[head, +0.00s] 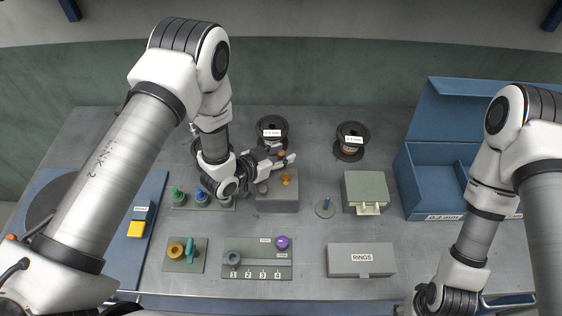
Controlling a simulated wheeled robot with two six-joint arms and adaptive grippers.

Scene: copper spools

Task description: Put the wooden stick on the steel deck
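My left gripper (279,158) is over the middle back of the grey steel deck (312,237), its fingers pointing right, just above and behind a grey block (277,203). A small brown piece (281,153) shows between its fingertips. It looks like the end of the wooden stick, with the rest hidden by the fingers. The fingers appear shut on it, clear of the deck. My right arm comes down at the right; its gripper is cut off by the bottom edge.
A green box (366,191), a RINGS box (361,260), a numbered board (257,270) and a small peg stand (325,207) occupy the deck. A blue open crate (425,180) is at the right. Bare deck lies around the peg stand.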

